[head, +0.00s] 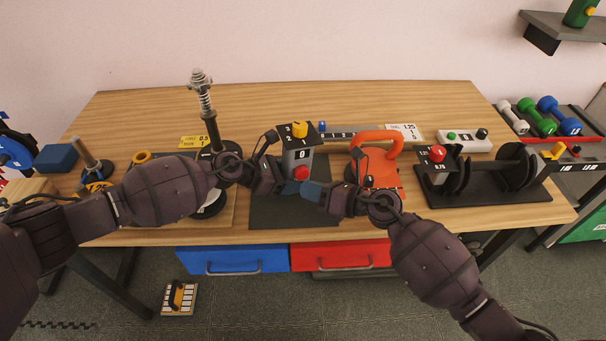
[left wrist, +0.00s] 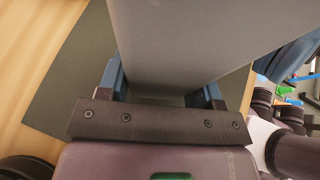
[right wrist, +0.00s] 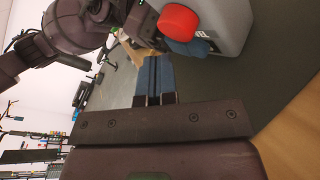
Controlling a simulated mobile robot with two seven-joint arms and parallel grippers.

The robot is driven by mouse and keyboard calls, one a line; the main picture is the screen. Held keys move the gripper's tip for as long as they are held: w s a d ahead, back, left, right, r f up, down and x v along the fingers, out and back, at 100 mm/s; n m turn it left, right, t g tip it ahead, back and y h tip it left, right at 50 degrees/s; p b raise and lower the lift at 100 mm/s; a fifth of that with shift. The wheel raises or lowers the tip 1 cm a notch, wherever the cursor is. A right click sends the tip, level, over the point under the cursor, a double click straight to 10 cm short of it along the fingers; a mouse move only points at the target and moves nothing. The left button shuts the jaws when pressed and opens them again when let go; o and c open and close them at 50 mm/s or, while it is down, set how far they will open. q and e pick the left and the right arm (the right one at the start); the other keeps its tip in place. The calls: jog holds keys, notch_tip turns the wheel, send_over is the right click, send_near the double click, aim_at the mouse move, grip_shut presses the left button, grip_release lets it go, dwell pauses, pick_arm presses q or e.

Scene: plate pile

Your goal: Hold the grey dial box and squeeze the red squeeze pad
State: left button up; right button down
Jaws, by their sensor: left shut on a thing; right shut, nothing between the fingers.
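The grey dial box (head: 291,160) stands on a dark mat near the middle of the bench, with a yellow dial (head: 300,129) on top. The red squeeze pad (head: 301,173) is low on its front; in the right wrist view the pad (right wrist: 178,22) sticks out from the box (right wrist: 228,25). My left gripper (head: 283,186) is shut on the box; in the left wrist view its blue fingers lie on both sides of the grey body (left wrist: 180,50). My right gripper (head: 313,190) is shut and empty in front of the box, its fingertips (right wrist: 153,65) just short of the pad.
The dark mat (head: 265,215) has free room in front of the box. An orange handled block (head: 382,175) stands to the right, beside my right forearm. A spring post (head: 207,110) rises at the left. A dumbbell stand (head: 485,190) is farther right.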

dwell(0.7)
jog(key=shift+w+a, duration=0.1)
jog(key=shift+w, duration=0.3)
jog(key=shift+w+a, duration=0.25)
jog(key=shift+w, duration=0.5)
dwell(1.3)
jog(key=shift+s, duration=0.1)
jog(key=shift+s+d, duration=0.2)
jog(key=shift+s, duration=0.35)
jog(key=shift+s+d, duration=0.15)
jog(key=shift+s, duration=0.35)
jog(key=shift+s+d, duration=0.25)
jog(key=shift+s, duration=0.55)
jog(key=shift+s+d, duration=0.25)
jog(key=shift+s, duration=0.55)
jog(key=shift+s+d, duration=0.25)
jog(key=shift+s, duration=0.55)
dwell(0.7)
jog(key=shift+s+d, duration=0.3)
jog(key=shift+s, duration=0.6)
jog(key=shift+s+d, duration=0.25)
jog(key=shift+s, duration=0.65)
